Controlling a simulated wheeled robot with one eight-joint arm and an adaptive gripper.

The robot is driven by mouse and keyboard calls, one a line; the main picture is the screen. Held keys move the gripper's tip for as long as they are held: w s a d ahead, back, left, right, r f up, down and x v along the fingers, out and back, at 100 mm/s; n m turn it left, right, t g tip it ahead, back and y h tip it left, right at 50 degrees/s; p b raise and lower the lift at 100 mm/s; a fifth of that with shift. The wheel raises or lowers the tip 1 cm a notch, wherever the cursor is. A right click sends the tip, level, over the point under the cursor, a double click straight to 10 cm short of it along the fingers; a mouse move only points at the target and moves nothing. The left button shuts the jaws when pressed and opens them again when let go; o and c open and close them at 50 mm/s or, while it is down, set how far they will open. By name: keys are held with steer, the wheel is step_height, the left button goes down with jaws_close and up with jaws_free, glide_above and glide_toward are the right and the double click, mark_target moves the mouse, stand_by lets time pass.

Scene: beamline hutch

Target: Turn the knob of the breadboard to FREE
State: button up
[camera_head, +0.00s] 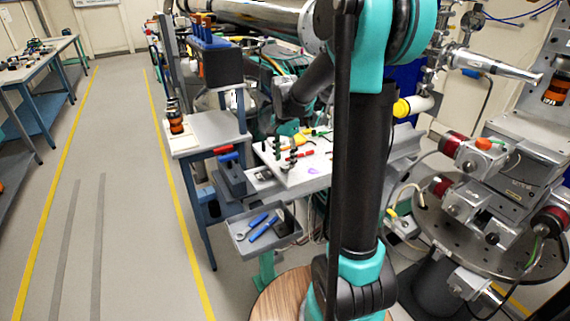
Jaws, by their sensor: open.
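The breadboard (310,173) is a pale flat board in the middle of the view. Small black, red, green and yellow-orange pieces stand on it, along with a purple spot. Which piece is its knob, and any FREE marking, are too small to tell. My gripper (286,114) is dark and small, at the end of my dark forearm, which comes out from behind my upright arm link. It appears above and behind the breadboard, apart from it. It is open; its fingertips are hard to make out. My upright arm link hides the board's right side.
A grey side table (212,130) holds an orange-black item (175,122). A grey tray (252,240) with blue-handled tools sits low in front. A round perforated table (440,225) with instruments stands right. A silver pipe (265,17) runs behind. The left aisle floor is clear.

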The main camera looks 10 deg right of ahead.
mark_target(285, 169)
steer(key=shift+f, duration=1.25)
steer(key=shift+c, duration=0.2)
jaws_close()
